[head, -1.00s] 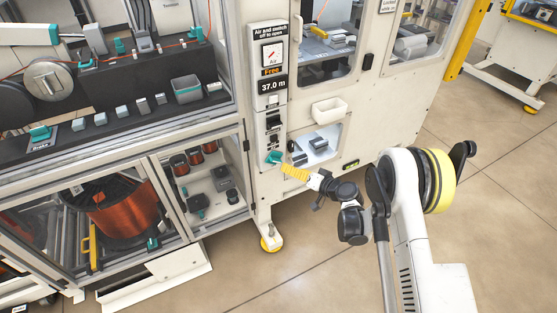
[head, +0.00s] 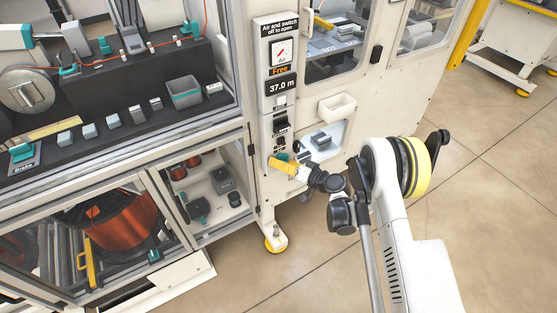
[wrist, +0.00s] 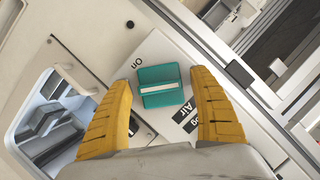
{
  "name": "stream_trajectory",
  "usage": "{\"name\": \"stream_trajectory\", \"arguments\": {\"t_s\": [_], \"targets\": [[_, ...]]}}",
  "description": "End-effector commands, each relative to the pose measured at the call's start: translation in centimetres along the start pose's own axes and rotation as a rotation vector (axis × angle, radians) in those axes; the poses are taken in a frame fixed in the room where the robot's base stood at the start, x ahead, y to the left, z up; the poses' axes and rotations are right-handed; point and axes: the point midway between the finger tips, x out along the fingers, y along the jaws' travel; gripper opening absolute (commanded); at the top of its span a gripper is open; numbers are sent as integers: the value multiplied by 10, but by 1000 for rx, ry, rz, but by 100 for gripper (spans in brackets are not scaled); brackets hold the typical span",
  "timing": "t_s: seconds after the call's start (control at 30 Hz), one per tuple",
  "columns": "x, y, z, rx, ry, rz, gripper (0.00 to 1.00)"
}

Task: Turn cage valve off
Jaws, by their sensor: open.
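The teal valve handle (wrist: 160,85) sits on a white plate of the machine's front column, with a pale bar across its middle. The word "On" is printed beside it, and dark labels, one reading "Air", lie near it. In the head view only a little of the handle (head: 283,157) shows behind my gripper. My gripper (head: 273,162) has yellow fingers and is open. In the wrist view its fingers (wrist: 163,80) stand on either side of the handle, with a gap on each side. I cannot tell how far the fingertips are from the plate.
Above the valve are an air gauge (head: 282,51) and a display reading 37.0 m (head: 282,85). A glazed cabinet with a copper spool (head: 122,220) stands left.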

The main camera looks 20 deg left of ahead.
Motion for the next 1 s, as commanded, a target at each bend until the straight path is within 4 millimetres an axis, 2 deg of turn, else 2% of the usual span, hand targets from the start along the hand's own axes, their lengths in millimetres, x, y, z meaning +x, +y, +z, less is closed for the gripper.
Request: {"name": "stream_trajectory", "arguments": {"t_s": [0.13,0.3,0.67,1.0], "targets": [[0,0,0,0,0,0,70],[0,0,0,0,0,0,19],[0,0,0,-28,0,11,19],[0,-1,0,-211,0,87,19]]}}
